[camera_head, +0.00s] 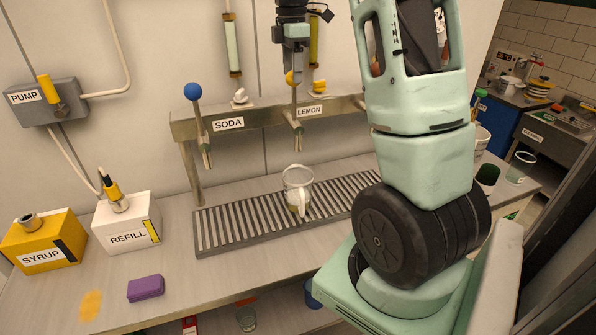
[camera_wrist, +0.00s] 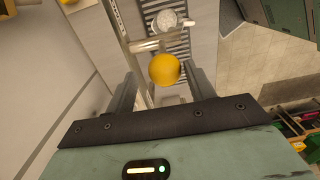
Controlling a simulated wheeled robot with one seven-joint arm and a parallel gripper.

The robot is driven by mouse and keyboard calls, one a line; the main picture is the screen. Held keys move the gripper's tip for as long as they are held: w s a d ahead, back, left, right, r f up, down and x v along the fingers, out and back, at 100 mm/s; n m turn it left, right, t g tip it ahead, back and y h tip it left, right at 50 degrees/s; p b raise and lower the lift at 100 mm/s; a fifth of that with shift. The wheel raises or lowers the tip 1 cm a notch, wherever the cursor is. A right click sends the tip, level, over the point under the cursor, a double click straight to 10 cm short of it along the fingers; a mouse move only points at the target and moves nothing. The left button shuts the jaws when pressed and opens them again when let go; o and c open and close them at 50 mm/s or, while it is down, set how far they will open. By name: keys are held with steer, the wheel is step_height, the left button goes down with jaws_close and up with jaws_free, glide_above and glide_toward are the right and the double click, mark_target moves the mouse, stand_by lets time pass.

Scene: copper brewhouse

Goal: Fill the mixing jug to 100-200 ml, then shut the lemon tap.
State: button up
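The lemon tap has a yellow ball knob (camera_head: 292,78) on an upright-looking lever, beside the LEMON label (camera_head: 311,111). My gripper (camera_head: 293,62) points down just above that knob. In the wrist view the yellow ball (camera_wrist: 164,70) shows between my two separated fingers (camera_wrist: 162,88), with gaps on both sides. The clear mixing jug (camera_head: 298,176) stands upright on the slatted drip tray (camera_head: 240,232) below the lemon spout, with a little yellowish liquid low inside. Its level marks are too small to read. I cannot tell whether liquid is flowing.
The soda tap's blue knob (camera_head: 192,91) stands left of the lemon tap. A pump (camera_head: 45,103), a syrup box (camera_head: 42,243), a refill box (camera_head: 128,222) and a purple sponge (camera_head: 146,288) are at left. Dark and clear cups (camera_head: 521,167) stand at right. The counter before the tray is clear.

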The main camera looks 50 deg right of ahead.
steer(key=o, duration=0.5)
steer(key=shift+r, duration=0.1)
step_height(320, 180, up, 7)
steer(key=p, duration=0.6)
steer(key=shift+p, duration=0.3)
steer(key=r, duration=0.5)
steer(key=r+b, duration=0.1)
steer(key=r, duration=0.5)
steer(key=r+b, duration=0.1)
steer(key=r, duration=0.5)
steer(key=shift+w+d, duration=0.2)
steer(key=shift+w, duration=0.1)
